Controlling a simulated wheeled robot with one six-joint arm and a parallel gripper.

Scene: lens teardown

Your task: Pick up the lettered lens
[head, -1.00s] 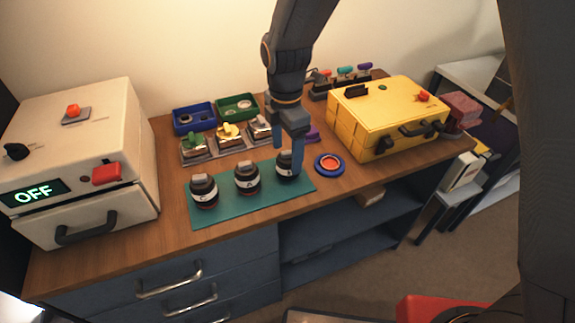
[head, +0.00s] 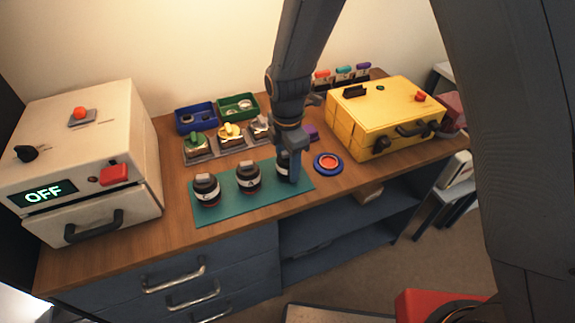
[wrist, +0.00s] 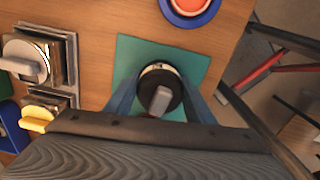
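Three black lenses with pale lettered bands stand upright on a green mat (head: 228,207): the left lens (head: 206,190), the middle lens (head: 248,177) and the right lens (head: 282,167). The letters are too small to read surely. My gripper (head: 288,170) is lowered at the right lens and hides part of it. In the wrist view, the right lens (wrist: 158,82), with a grey block on top, sits between the two blue fingers of my gripper (wrist: 160,92). The fingers are spread around it; firm contact is not visible.
A blue button with red centre (head: 328,163) lies right of the mat. A yellow case (head: 375,118) stands at back right, a white machine reading OFF (head: 85,150) at left. Blue (head: 195,118) and green (head: 238,106) bins stand behind a grey tray (head: 215,149).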

